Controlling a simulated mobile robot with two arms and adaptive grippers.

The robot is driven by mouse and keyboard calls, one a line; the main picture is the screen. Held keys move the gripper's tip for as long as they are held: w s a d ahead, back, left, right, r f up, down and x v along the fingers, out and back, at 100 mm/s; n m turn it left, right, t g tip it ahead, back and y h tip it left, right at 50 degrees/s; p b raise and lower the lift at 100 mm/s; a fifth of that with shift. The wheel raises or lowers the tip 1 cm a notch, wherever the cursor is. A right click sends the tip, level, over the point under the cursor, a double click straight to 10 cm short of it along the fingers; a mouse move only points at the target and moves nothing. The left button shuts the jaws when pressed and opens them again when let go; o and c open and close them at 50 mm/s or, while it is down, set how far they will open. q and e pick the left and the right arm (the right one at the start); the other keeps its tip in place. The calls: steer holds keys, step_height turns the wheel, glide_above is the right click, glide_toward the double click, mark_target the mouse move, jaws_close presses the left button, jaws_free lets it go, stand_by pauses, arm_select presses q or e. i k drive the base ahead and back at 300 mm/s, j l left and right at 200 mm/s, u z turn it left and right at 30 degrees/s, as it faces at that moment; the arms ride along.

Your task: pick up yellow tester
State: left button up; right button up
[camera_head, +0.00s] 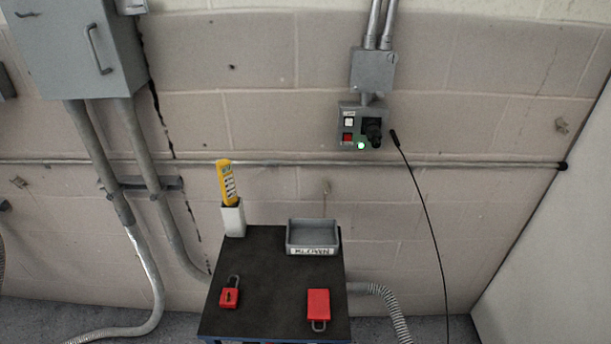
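The yellow tester (227,180) stands upright in a white holder (233,219) at the back left corner of a small black-topped table (268,275). Its upper part sticks out above the holder, with dark and pale markings on its front. Its lower end is hidden inside the holder. Neither of my grippers shows in the head view.
A labelled grey tray (313,235) sits at the table's back right. Red padlocks lie at the front left (230,293) and front right (318,307). Behind are a wall control box (361,127) with a green light, a hanging black cable (426,205) and grey conduits (107,180).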

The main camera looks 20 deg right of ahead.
mark_target(224, 169)
steer(key=i+j+z, duration=0.15)
steer(key=j+z, duration=0.3)
steer(key=i+j+z, duration=0.15)
steer(key=j+z, duration=0.15)
steer(key=z, duration=0.15)
steer(key=j+z, duration=0.85)
